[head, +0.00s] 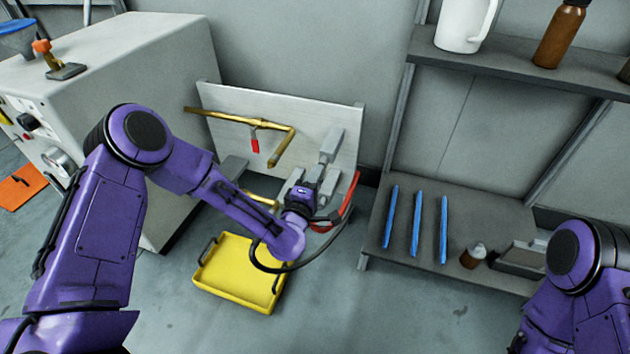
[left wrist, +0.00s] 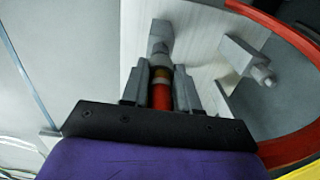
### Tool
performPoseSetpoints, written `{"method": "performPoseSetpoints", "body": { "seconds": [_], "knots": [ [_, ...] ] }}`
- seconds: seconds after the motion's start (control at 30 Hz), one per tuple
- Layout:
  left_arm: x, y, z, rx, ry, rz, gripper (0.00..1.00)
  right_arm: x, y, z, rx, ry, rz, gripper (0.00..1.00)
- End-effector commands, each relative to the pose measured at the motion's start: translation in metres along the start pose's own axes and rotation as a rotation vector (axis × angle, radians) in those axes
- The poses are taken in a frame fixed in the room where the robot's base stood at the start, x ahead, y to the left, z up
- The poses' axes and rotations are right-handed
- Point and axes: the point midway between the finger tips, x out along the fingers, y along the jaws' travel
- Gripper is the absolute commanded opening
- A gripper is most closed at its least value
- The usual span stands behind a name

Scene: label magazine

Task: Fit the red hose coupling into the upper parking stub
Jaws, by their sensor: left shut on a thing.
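My left gripper (head: 308,180) is in front of the pale board, and its fingers (left wrist: 160,92) are shut around the red coupling (left wrist: 161,96). In the left wrist view a brass-coloured band shows at the coupling's far end. A grey stub (left wrist: 160,42) lies straight ahead, in line with the coupling. The two look close together or touching; I cannot tell whether the coupling is inside it. A second grey stub (left wrist: 245,62) stands to the right, empty. In the head view a grey stub (head: 331,143) shows above the gripper. My right gripper is out of view.
The red hose (head: 347,200) curves away right of the gripper. A brass pipe with a red-handled valve (head: 255,142) is on the board (head: 225,97). A yellow tray (head: 235,292) lies below on the floor. A shelf (head: 410,262) with blue strips stands right; open floor lies between.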

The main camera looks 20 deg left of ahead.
Motion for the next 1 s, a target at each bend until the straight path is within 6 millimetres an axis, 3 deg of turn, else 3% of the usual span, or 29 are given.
{"method": "performPoseSetpoints", "body": {
  "seconds": [0.5, 0.53, 0.6, 0.63, 0.87, 1.0],
  "knots": [
    [0.013, 0.0, 0.0, -0.001, 0.0, 0.001, 0.0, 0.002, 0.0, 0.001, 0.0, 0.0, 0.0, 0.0],
    [0.013, 0.0, 0.0, -0.001, 0.0, 0.0, 0.33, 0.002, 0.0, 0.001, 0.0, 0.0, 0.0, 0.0],
    [0.013, 0.001, 0.0, -0.001, 0.0, 0.001, 0.56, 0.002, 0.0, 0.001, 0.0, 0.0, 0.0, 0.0],
    [0.013, 0.001, 0.0, -0.001, 0.0, 0.001, 0.59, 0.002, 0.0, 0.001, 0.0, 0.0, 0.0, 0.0],
    [0.013, 0.001, 0.0, -0.001, 0.0, 0.001, 0.59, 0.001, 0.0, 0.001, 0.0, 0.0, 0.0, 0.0],
    [0.003, 0.002, 0.001, 0.0, -0.002, -0.001, 0.59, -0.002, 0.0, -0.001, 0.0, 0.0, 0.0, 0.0]
  ]
}}
